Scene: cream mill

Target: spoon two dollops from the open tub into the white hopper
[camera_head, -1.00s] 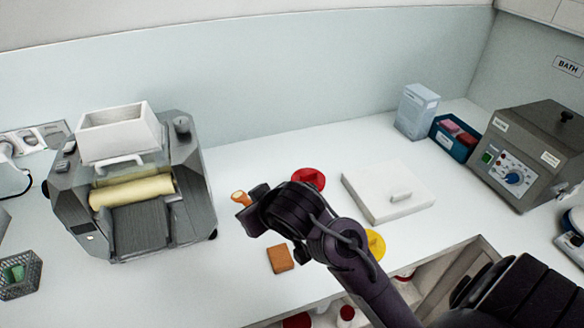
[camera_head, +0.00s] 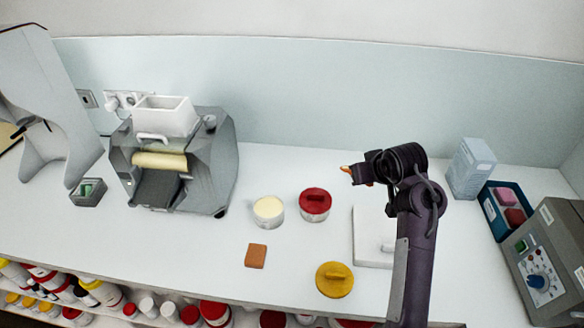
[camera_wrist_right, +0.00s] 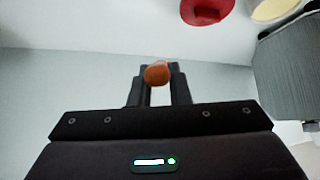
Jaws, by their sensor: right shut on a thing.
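The open tub (camera_head: 268,211), with pale cream inside, stands on the counter left of a red-lidded tub (camera_head: 315,205). The white hopper (camera_head: 164,116) sits on top of the grey roller mill (camera_head: 225,150). My right gripper (camera_head: 358,173) is to the right of the open tub, above the counter behind the red-lidded tub. It is shut on an orange spoon (camera_head: 346,169). In the right wrist view the spoon (camera_wrist_right: 157,75) shows as a rounded orange end between the fingers. I cannot tell whether it carries cream. My left gripper is not in view.
A yellow lid (camera_head: 334,279) and an orange-brown block (camera_head: 256,256) lie in front. A white slab (camera_head: 372,250) is partly behind my right arm. A blue bin (camera_head: 490,208) and a control-panel bath (camera_head: 545,255) stand right. Counter between mill and open tub is clear.

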